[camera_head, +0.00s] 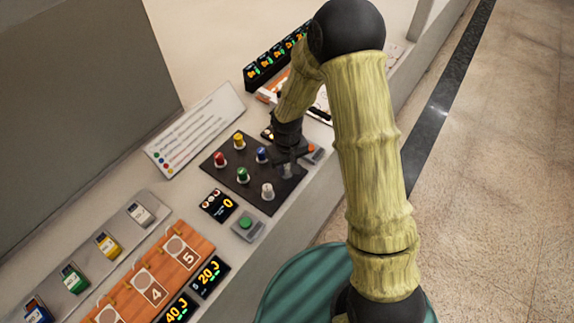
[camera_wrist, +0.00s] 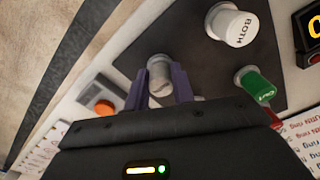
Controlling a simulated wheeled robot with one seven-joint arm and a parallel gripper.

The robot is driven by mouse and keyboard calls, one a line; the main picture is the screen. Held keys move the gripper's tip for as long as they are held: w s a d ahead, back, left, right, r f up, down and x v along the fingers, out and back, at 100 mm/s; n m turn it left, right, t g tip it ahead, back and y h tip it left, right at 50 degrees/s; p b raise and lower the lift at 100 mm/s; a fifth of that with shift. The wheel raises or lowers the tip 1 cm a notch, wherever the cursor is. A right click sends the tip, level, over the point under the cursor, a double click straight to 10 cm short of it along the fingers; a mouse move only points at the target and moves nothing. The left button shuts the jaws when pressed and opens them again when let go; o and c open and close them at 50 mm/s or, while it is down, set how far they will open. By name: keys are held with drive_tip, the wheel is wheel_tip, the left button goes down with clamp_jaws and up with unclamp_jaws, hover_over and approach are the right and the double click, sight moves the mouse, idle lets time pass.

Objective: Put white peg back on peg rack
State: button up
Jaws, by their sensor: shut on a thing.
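My gripper (camera_wrist: 160,85) is shut on a pale grey-white peg (camera_wrist: 160,72), with one dark purple finger on each side of it. In the head view my gripper (camera_head: 288,156) is at the right edge of the dark peg rack (camera_head: 222,190), with the pale peg (camera_head: 287,171) just below it. I cannot tell whether the held peg's base is seated in the rack. Another white peg (camera_wrist: 232,25), marked BOTH, stands on the rack, and it also shows in the head view (camera_head: 267,191). A green peg (camera_wrist: 258,86) stands near it.
Red (camera_head: 220,159), yellow (camera_head: 238,139) and blue (camera_head: 262,155) pegs stand on the rack. An orange button (camera_wrist: 104,108) is close to my gripper. A counter display (camera_head: 217,205) and a green button (camera_head: 246,222) lie in front. A sign (camera_head: 193,130) leans behind.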

sight(287, 166)
drive_tip(key=shift+f, duration=0.2)
drive_tip(key=o, duration=1)
drive_tip(key=shift+r, duration=0.1)
wheel_tip(287, 166, up, 12)
drive_tip(key=shift+r+b, duration=0.1)
drive_tip(key=shift+b, duration=0.95)
drive_tip(key=s+d+r+m+t, duration=0.1)
drive_tip(key=s+d, duration=0.3)
drive_tip(key=s+d+r+m, duration=0.1)
drive_tip(key=s+d+m, duration=0.1)
drive_tip(key=s+d, duration=0.2)
drive_tip(key=s+d+r+m+t, duration=0.1)
drive_tip(key=s+d+m, duration=0.1)
drive_tip(key=s+d, duration=0.2)
drive_tip(key=shift+s+d+r+t, duration=0.1)
drive_tip(key=shift+d+r+t, duration=0.15)
drive_tip(key=shift+d, duration=0.5)
